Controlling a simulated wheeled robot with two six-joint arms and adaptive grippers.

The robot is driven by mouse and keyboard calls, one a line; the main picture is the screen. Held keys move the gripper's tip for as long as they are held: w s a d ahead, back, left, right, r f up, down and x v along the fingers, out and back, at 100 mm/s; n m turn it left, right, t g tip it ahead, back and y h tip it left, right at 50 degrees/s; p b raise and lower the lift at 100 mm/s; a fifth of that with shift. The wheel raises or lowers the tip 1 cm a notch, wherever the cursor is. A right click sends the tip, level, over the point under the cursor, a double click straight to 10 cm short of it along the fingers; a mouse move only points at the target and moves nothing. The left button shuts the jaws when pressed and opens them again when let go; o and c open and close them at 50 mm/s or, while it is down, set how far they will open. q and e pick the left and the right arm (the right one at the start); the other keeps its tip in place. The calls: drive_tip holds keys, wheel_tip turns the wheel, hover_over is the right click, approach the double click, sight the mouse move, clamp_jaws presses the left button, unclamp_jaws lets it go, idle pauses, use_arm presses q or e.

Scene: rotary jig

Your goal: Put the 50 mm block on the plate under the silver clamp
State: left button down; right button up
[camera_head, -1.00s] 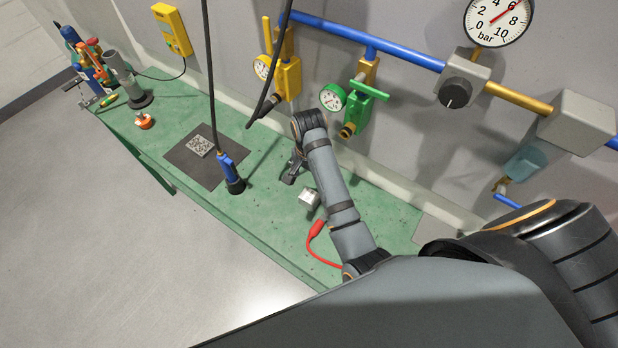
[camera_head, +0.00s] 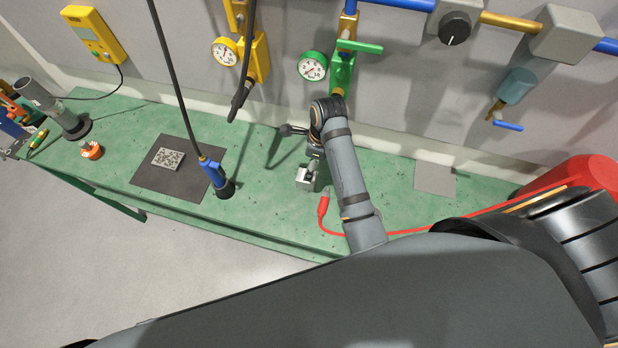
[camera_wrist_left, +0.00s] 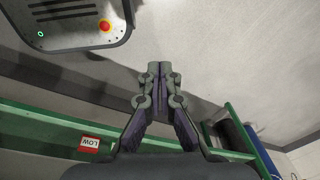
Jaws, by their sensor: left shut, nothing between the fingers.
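A flat grey plate (camera_head: 435,179) lies at the bench's back right. No silver clamp can be made out. My left gripper (camera_wrist_left: 157,72) is shut and empty over the floor beside the bench, outside the head view.
A dark mat (camera_head: 150,180) with a patterned square (camera_head: 168,158) and a hanging blue tool (camera_head: 217,178) are on the left. A red hose (camera_head: 324,210) runs along the front right. Gauges and valves line the wall. The wrist view shows a grey base with a red button (camera_wrist_left: 104,25).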

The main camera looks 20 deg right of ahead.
wheel_tip(320, 180, down, 3)
drive_tip(key=shift+a+r, duration=0.15)
drive_tip(key=shift+w+a+f, duration=0.2)
drive_tip(key=shift+a+f, duration=0.25)
drive_tip(key=shift+a, duration=0.05)
drive_tip(key=shift+a+f+p, duration=0.15)
drive_tip(key=shift+f+p, duration=0.6)
drive_tip(key=shift+p, duration=0.25)
wheel_tip(320, 180, down, 3)
drive_tip(key=shift+r, duration=0.1)
drive_tip(key=shift+f, duration=0.45)
drive_tip(key=shift+a, duration=0.1)
drive_tip(key=c, duration=0.6)
use_arm(q)
drive_tip(key=r, duration=0.2)
drive_tip(key=shift+w+a+r, duration=0.25)
drive_tip(key=shift+a+r, duration=0.1)
drive_tip(key=shift+r, duration=0.05)
use_arm(e)
drive_tip(key=shift+w, duration=0.1)
clamp_jaws()
